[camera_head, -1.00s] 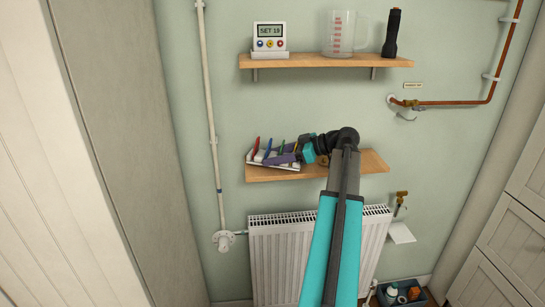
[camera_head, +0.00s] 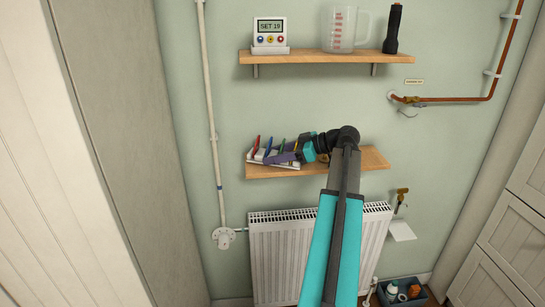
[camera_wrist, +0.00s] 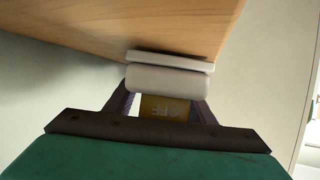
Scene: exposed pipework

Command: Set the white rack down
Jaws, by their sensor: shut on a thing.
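The white rack (camera_head: 284,165) is at the left end of the lower wooden shelf (camera_head: 345,164), low against its top. It carries several coloured upright pieces in red, blue, green and yellow. My gripper (camera_head: 284,157) reaches in from the right and is shut on the rack. In the wrist view, the dark fingers of my gripper (camera_wrist: 160,98) close on the white rack (camera_wrist: 168,80), beside the wooden shelf surface (camera_wrist: 150,25). A yellow piece with lettering (camera_wrist: 165,108) shows between the fingers. Whether the rack's whole base touches the shelf cannot be told.
A radiator (camera_head: 285,255) stands below the shelf. An upper shelf (camera_head: 325,58) holds a white controller (camera_head: 270,34), a measuring jug (camera_head: 343,30) and a black torch (camera_head: 393,30). A white pipe (camera_head: 211,130) runs left of the shelves. The lower shelf's right end is clear.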

